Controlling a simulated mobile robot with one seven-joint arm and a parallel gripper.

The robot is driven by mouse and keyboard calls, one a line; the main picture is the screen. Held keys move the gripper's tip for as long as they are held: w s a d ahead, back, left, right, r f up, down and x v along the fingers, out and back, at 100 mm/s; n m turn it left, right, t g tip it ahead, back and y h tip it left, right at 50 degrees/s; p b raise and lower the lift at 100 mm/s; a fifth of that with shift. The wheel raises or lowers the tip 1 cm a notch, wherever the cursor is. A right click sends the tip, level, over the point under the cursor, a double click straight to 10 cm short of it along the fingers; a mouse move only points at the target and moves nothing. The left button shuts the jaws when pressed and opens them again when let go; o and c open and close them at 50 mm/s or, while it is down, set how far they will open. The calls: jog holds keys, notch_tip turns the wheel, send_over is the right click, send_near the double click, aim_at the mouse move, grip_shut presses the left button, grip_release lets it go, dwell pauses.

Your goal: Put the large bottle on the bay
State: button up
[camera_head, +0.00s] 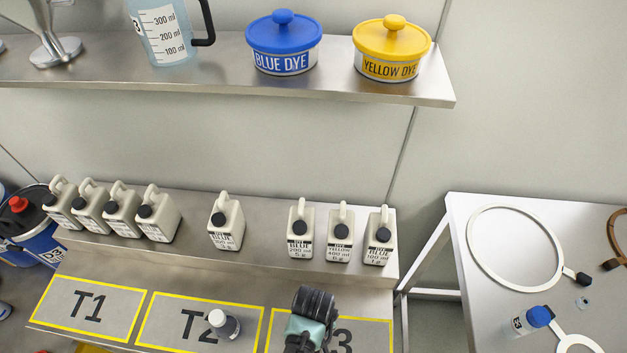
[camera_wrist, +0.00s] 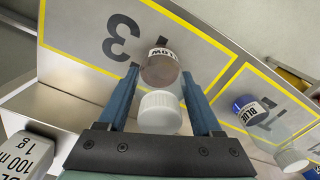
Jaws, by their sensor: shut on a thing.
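My gripper (camera_wrist: 160,74) is shut on a clear bottle with a white cap (camera_wrist: 159,112), between its two blue fingers in the wrist view. A brownish part (camera_wrist: 160,70) with a label ending in "LOW" shows just past the cap. In the head view my gripper (camera_head: 308,335) hangs over the T3 bay (camera_head: 375,325) and hides the held bottle. I cannot tell whether the bottle touches the bay. A second white-capped bottle (camera_head: 224,325) stands on the T2 bay (camera_head: 172,322); its "BLUE" label (camera_wrist: 257,111) shows in the wrist view.
Several white dye canisters (camera_head: 227,222) stand on the step behind the bays. One canister (camera_wrist: 22,155) is close to my gripper at lower left of the wrist view. The T1 bay (camera_head: 90,308) is empty.

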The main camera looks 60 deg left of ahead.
jog(key=shift+f, duration=0.2)
jog(key=o, duration=1.5)
jog(key=shift+c, duration=0.2)
notch_tip(320, 180, up, 12)
jog(key=shift+r+p, duration=0.15)
jog(key=shift+p, duration=0.4)
